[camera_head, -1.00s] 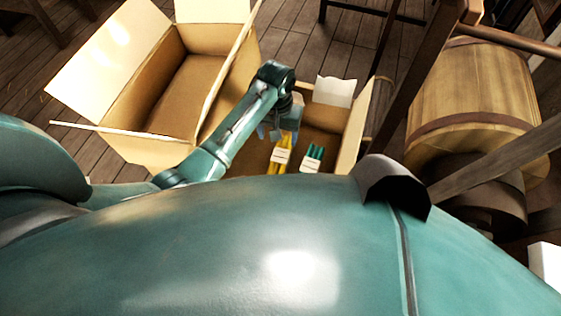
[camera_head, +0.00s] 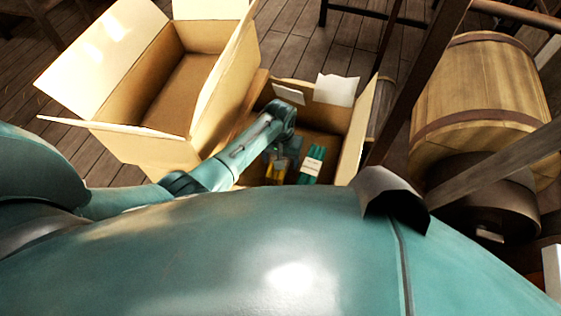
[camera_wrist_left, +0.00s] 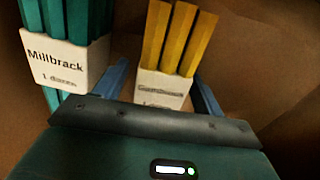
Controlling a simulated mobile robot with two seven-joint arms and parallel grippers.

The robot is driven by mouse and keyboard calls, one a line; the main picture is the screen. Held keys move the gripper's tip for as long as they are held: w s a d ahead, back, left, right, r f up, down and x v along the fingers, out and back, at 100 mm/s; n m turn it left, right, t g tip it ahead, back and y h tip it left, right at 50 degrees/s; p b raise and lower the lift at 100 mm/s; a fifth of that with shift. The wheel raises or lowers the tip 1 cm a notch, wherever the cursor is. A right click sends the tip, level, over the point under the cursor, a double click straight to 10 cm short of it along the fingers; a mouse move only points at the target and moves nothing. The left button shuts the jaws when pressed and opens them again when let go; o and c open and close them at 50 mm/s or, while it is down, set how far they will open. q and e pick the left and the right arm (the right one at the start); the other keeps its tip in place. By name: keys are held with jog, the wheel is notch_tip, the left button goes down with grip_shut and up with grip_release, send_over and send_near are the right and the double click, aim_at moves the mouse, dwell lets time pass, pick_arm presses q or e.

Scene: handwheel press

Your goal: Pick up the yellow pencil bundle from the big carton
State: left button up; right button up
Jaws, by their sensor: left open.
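The yellow pencil bundle (camera_head: 276,171) stands in the carton on the right in the head view, partly hidden by my left gripper. In the left wrist view the yellow bundle (camera_wrist_left: 177,40) has a white printed band and sits between the two blue fingers of my left gripper (camera_wrist_left: 163,85). The fingers are open, one on each side of the band; I cannot tell whether they touch it. The carton (camera_head: 355,130) has brown walls and raised flaps. My right gripper is not in view.
A teal pencil bundle (camera_head: 312,165) with a white band labelled "Millbrack" stands close beside the yellow one; it also shows in the left wrist view (camera_wrist_left: 62,55). A larger open, empty-looking carton (camera_head: 185,95) stands to the left. A wooden barrel (camera_head: 480,90) stands at the right.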

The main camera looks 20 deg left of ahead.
pick_arm(q)
jog(key=c, duration=1.2)
jog(key=shift+r, duration=0.15)
